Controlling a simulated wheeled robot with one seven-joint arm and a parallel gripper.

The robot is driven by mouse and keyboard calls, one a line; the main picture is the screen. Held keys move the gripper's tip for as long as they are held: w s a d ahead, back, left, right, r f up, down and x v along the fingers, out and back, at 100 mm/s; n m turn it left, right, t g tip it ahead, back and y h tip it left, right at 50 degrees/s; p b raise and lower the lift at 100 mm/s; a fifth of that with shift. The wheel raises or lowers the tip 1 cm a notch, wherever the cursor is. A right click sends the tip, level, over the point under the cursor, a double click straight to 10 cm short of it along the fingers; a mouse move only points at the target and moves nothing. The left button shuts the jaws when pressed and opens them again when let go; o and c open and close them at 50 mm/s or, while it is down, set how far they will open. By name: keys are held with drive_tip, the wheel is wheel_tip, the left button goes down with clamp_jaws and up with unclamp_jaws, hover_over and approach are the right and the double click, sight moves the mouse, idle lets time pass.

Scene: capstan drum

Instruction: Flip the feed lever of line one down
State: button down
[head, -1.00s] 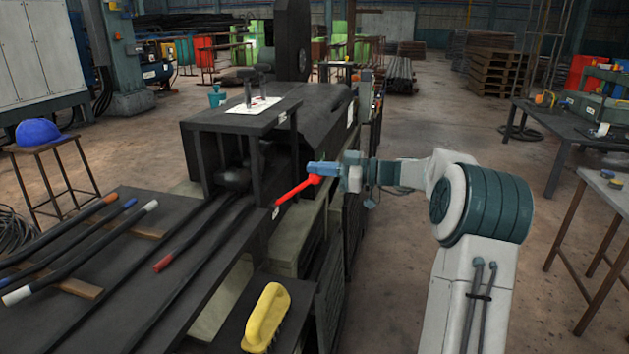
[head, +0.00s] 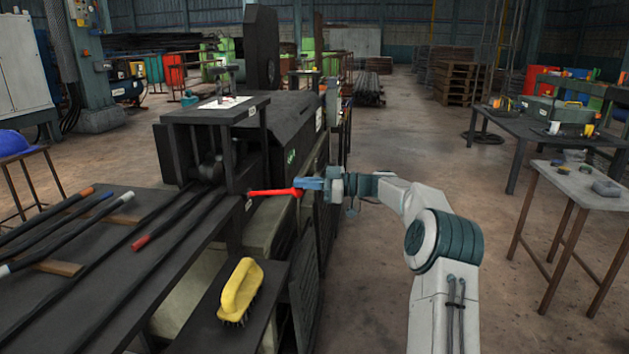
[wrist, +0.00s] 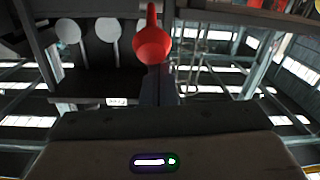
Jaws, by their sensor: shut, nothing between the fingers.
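The red feed lever (head: 272,192) sticks out from the side of the dark machine housing, to the right and about level in the head view. Its thicker knob end is at the right. My gripper (head: 304,184) is shut and empty, right at the knob and slightly above it. I cannot tell whether they touch. In the wrist view the red lever (wrist: 152,42) shows end-on at the top centre, its round knob towards the camera. My fingertips are not clearly seen there. Which line the lever belongs to cannot be read.
A yellow-handled brush (head: 240,290) lies on a dark ledge in front. A work table (head: 540,128) stands at the right. The floor right of the machine is clear.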

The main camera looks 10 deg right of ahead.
drive_tip(key=shift+d+f+b, duration=0.25)
drive_tip(key=shift+f+b, duration=0.15)
drive_tip(key=shift+f, duration=0.15)
drive_tip(key=shift+d+f+b, duration=0.2)
drive_tip(key=shift+f+b, duration=0.15)
drive_tip(key=shift+f, duration=0.2)
drive_tip(key=shift+s+d+f+t, duration=0.1)
drive_tip(key=shift+d+f+t, duration=0.1)
drive_tip(key=shift+d+t, duration=0.15)
drive_tip(key=s+d+f+b, duration=0.3)
drive_tip(key=d+b, duration=0.1)
drive_tip(key=d, duration=0.2)
drive_tip(key=shift+d+f, duration=0.25)
drive_tip(key=shift+d, duration=0.1)
